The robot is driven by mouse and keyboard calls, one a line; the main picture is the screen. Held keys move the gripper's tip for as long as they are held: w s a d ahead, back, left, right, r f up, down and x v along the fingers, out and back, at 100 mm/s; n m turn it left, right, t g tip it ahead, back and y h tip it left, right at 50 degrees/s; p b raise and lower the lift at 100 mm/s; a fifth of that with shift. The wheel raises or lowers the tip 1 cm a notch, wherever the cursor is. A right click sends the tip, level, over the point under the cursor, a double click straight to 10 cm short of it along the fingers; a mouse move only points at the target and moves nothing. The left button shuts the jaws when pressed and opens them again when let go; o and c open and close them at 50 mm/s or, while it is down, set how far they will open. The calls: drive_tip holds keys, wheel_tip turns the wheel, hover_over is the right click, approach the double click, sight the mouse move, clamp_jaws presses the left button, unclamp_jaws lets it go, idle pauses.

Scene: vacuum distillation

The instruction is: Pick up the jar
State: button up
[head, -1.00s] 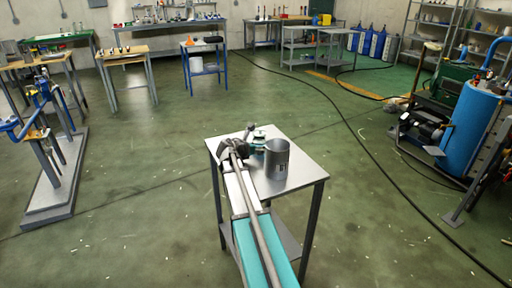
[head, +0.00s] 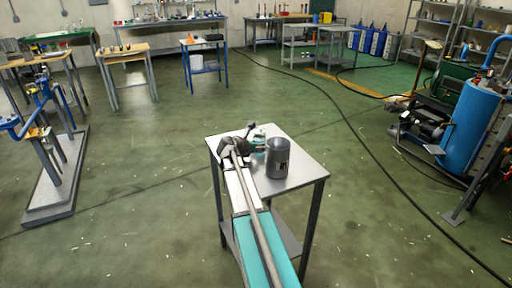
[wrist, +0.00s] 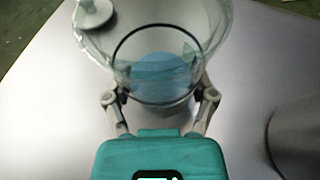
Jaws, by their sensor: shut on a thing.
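The jar (wrist: 158,42) is clear glass with a dark ring and blue showing inside it. In the wrist view, the two fingers of my gripper (wrist: 160,98) are closed on its opposite sides. A pale round knob or stopper (wrist: 93,12) shows at its upper left. In the head view, my teal gripper (head: 258,145) is over the small table, and the jar (head: 260,133) is small and partly hidden behind it. I cannot tell whether the jar touches the table top.
A grey metal cup (head: 278,158) stands on the small table (head: 305,170), close to the right of my gripper. It also shows at the right edge of the wrist view (wrist: 296,135). A black hose (head: 375,170) crosses the floor to the right. The floor around is mostly clear.

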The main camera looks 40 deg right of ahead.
drive_tip(key=shift+r, duration=0.3)
wheel_tip(320, 180, up, 9)
drive_tip(key=p, duration=0.9)
idle(0.3)
drive_tip(key=shift+r+p, duration=0.1)
drive_tip(key=shift+p, duration=0.2)
idle(0.8)
drive_tip(key=w+a+f+b, duration=0.1)
drive_tip(key=w+a, duration=0.3)
drive_tip(key=a, duration=0.7)
drive_tip(key=w+a+f+b, duration=0.2)
drive_tip(key=w+a, duration=0.1)
drive_tip(key=a, duration=0.8)
drive_tip(key=w+a+f+b, duration=0.2)
drive_tip(key=w+a, duration=0.2)
drive_tip(key=a, duration=0.7)
drive_tip(key=shift+w+a+m, duration=0.3)
drive_tip(key=shift+w+a, duration=0.05)
drive_tip(key=shift+a, duration=0.05)
